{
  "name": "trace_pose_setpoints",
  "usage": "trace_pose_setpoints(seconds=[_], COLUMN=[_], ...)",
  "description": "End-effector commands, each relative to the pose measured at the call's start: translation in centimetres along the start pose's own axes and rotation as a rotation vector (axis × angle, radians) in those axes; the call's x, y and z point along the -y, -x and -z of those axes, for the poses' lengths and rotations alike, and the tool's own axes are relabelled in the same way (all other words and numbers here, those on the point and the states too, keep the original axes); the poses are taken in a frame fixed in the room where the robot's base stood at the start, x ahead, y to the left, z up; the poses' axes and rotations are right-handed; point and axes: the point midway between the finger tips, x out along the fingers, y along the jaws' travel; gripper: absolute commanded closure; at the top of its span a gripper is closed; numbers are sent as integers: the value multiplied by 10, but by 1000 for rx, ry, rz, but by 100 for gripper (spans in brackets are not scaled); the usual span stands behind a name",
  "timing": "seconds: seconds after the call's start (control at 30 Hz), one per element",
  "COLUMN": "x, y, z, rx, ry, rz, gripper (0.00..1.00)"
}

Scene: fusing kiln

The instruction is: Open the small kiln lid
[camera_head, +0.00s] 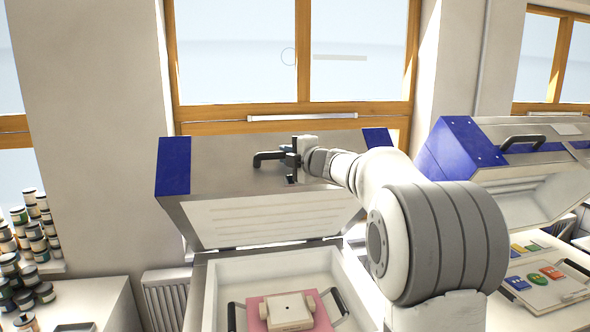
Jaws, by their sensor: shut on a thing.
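The small kiln's lid (180,203) stands raised and tilted back at its rear hinge, with blue corners and a pale inner face towards me. Its black handle (264,159) is at the upper front of the lid. My gripper (291,160) is shut on the handle, at its right part; my wrist hides the rest of it. The kiln body (208,287) below is open at the top. Inside it, a pale block lies on a pink board (256,318) with dark curved handles at the sides.
A second kiln (470,150) with a raised lid stands at the right, with a tray of coloured pieces (540,290) in front. Stacked jars (35,235) stand on a white cabinet at the left. A window (290,60) is behind the lid.

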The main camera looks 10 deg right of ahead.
Motion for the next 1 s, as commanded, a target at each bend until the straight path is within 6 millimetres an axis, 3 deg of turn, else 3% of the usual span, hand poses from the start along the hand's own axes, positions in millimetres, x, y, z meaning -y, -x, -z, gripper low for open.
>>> trace_pose_setpoints(seconds=[0.23, 0.67, 0.7, 0.93, 1.0], x=[-14, -14, -14, -14, -14], y=[-14, -16, -16, -16, -16], z=[3, 4, 4, 4, 4], rx=[-15, -16, -16, -16, -16], ry=[3, 3, 3, 2, 2], rz=[-1, 0, 0, 1, 1], gripper=[100, 100, 78, 59, 59])
